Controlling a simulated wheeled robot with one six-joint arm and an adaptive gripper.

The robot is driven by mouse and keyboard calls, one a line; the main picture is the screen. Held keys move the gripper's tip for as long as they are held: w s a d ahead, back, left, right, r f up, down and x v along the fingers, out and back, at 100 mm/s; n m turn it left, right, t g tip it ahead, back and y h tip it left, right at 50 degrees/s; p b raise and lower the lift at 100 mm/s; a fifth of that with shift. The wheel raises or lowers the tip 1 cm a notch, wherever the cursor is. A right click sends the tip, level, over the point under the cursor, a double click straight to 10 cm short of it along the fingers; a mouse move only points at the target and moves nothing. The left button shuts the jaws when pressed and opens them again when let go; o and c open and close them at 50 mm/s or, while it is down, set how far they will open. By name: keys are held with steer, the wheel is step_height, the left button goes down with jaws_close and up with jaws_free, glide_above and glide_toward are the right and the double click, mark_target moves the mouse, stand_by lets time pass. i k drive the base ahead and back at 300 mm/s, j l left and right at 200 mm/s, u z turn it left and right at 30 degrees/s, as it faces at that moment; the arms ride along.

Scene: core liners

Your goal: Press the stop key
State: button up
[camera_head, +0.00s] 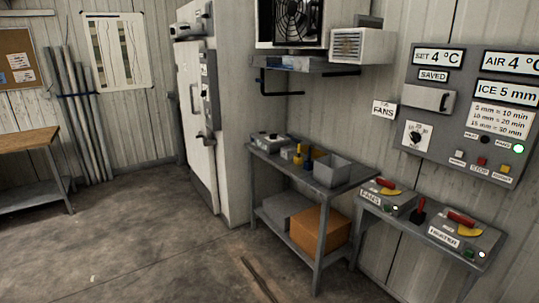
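The stop key is a small red button (481,161) near the bottom of the grey control panel (427,140) on the right wall. A small label that appears to read STOP is below it. A pale key (460,153) is to its left and an orange key (505,168) to its right, each with a small label. The panel also has a dial (415,136), a covered box (428,98) and a lit green lamp (518,148). Its displays read SET 4 °C, AIR 4 °C and ICE 5 mm. My gripper is not in view.
Below the panel, a low bench (375,213) holds a FANS switch box (388,195) and a HEATER switch box (463,232), both with red handles. A shelf table (325,183) with trays stands left of it. Bare floor (130,235) lies on the left.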

mark_target(482, 161)
steer(key=i+j, duration=0.15)
steer(key=i, duration=0.15)
steer(key=i+j, duration=0.15)
steer(key=i, duration=0.2)
steer(key=i+j+z, duration=0.55)
steer(key=z, duration=0.15)
steer(key=i+j+z, duration=0.35)
steer(key=j, duration=0.1)
